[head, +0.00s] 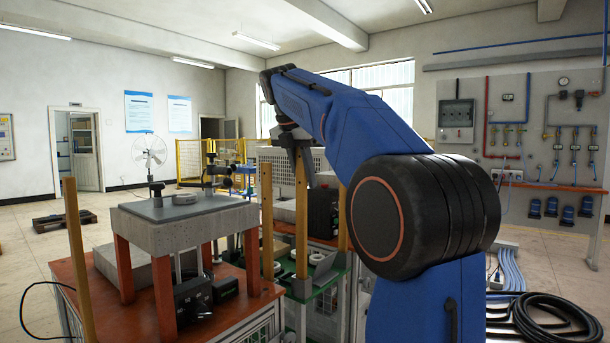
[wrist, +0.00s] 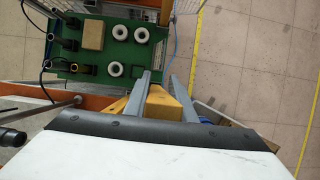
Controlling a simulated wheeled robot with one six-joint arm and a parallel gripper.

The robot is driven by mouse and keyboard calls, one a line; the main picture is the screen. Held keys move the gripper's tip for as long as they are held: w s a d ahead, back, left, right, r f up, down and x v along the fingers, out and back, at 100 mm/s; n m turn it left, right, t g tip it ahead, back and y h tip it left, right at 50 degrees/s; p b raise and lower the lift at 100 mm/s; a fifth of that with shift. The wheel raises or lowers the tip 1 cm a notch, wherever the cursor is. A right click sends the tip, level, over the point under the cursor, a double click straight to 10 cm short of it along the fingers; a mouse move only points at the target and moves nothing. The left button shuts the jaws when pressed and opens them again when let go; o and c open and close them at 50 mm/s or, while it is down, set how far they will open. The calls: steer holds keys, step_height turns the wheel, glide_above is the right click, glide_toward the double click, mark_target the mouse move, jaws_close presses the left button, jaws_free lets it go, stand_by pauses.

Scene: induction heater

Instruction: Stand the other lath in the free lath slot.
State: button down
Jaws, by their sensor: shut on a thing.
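My gripper (head: 298,150) is shut on a yellow wooden lath (head: 302,215), which hangs upright below it. In the wrist view the lath (wrist: 163,101) shows end-on between the two grey fingers (wrist: 165,88). The lath's lower end appears near the green board (head: 325,278); whether it touches is unclear. Another upright lath (head: 267,215) stands just left of the held one, and one more (head: 343,218) shows to the right, partly behind my arm. A further lath (head: 77,260) stands at the far left by the orange table. I cannot make out the free slot for certain.
The green board (wrist: 130,32) carries white rings (wrist: 141,35), a tan block (wrist: 93,35) and dark cylindrical parts. A grey slab on red legs (head: 185,220) stands on the orange table (head: 120,318) to the left. Black hoses (head: 550,320) lie at the right.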

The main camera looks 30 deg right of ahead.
mark_target(305, 187)
steer(key=shift+f, duration=1.6)
steer(key=c, duration=1.4)
jaws_free()
